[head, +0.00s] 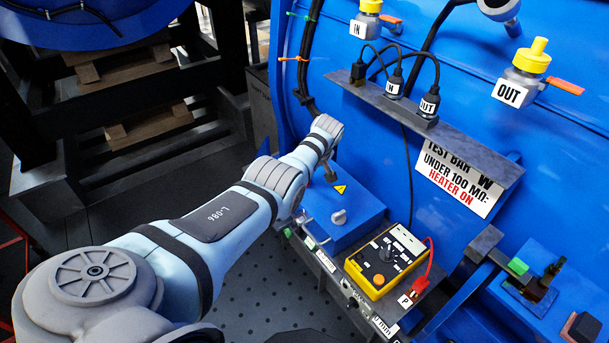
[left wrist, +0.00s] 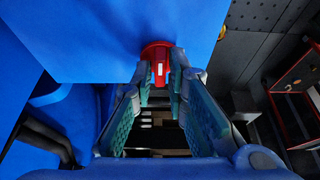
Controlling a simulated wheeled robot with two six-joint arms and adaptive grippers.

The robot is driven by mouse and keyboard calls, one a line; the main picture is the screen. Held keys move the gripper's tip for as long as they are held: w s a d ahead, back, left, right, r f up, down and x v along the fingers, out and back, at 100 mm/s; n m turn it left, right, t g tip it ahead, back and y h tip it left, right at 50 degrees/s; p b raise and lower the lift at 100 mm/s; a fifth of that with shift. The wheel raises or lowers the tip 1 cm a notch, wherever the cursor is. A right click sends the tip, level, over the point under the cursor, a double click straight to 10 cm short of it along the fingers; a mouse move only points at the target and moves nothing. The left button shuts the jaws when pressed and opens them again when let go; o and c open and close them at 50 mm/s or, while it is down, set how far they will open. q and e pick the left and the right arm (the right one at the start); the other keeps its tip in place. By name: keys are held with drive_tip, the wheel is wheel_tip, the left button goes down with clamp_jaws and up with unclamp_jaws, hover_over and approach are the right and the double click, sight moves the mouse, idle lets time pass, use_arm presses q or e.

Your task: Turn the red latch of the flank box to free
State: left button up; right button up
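The flank box (head: 343,212) is a blue box with a yellow warning triangle and a grey knob on top; its underside or side fills the top of the left wrist view (left wrist: 130,25). The red latch (left wrist: 158,52) is a round red piece with a raised grip bearing a white mark, which points along the picture's vertical. My left gripper (left wrist: 161,72) has its fingers on both sides of the grip, with a narrow gap between them; contact is not clear. In the head view the box and my wrist hide the latch and fingertips. My right gripper is out of view.
A yellow tester (head: 386,258) with a red lead sits right of the box on a grey shelf. Black cables hang from a bracket (head: 420,118) above. Yellow-capped IN and OUT valves are on the blue wall. Dark perforated floor (head: 250,295) lies left of the shelf.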

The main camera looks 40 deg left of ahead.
use_arm(q)
drive_tip(key=shift+o, duration=0.9)
drive_tip(key=shift+r, duration=0.15)
drive_tip(key=v, duration=1.1)
drive_tip(key=shift+d+r, duration=0.25)
drive_tip(key=shift+r, duration=0.05)
drive_tip(key=shift+s, duration=0.1)
